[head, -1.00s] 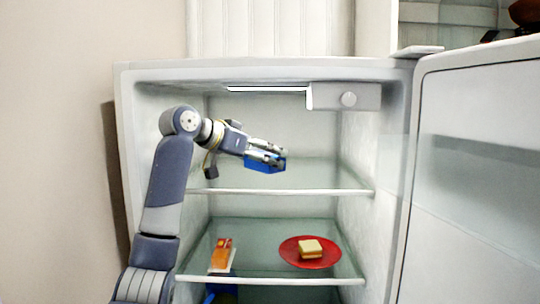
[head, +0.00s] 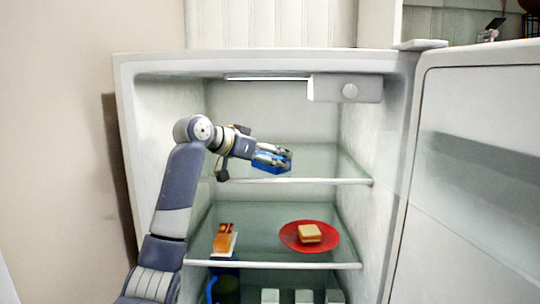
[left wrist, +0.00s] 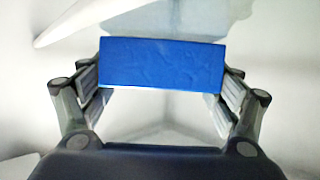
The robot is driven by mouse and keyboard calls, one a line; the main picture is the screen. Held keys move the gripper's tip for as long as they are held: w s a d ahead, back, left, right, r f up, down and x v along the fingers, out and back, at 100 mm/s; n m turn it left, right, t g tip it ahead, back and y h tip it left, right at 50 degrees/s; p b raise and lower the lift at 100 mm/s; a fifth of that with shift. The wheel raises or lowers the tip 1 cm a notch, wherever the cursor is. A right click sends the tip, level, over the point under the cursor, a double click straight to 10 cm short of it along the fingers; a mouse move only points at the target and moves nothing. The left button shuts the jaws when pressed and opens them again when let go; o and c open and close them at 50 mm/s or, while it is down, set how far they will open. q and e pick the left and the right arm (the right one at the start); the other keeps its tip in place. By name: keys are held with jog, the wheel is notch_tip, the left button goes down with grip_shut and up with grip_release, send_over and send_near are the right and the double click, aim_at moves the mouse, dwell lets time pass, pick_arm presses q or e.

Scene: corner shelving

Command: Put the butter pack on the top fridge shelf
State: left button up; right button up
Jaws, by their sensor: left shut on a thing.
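The butter pack is a blue block (head: 271,168) at the fingertips of my left gripper (head: 274,158). In the left wrist view the blue block (left wrist: 162,63) sits between both fingers of the gripper (left wrist: 161,75), which is shut on it. The block is just above the top fridge shelf (head: 335,165), over its middle and near the front edge; I cannot tell whether it touches the glass. My left arm reaches in from the left side. My right gripper is in neither view.
The lower shelf (head: 260,245) holds an orange-and-white pack (head: 225,240) and a red plate (head: 290,240) with a sandwich (head: 309,233). The fridge door (head: 475,170) stands open at right. A light box (head: 345,89) hangs under the fridge ceiling. The top shelf is otherwise clear.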

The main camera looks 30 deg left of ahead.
pick_arm(q)
jog(key=shift+f, duration=0.15)
jog(key=o, duration=1)
jog(key=shift+o, duration=0.8)
jog(key=shift+s+a+b, duration=0.15)
jog(key=shift+s+b, duration=0.1)
jog(key=shift+b, duration=0.05)
jog(key=b+v, duration=0.5)
jog(key=v, duration=0.5)
jog(key=shift+s+r, duration=0.3)
jog(key=shift+s+a+r, duration=0.15)
jog(key=shift+s+r, duration=0.1)
jog(key=shift+s, duration=0.1)
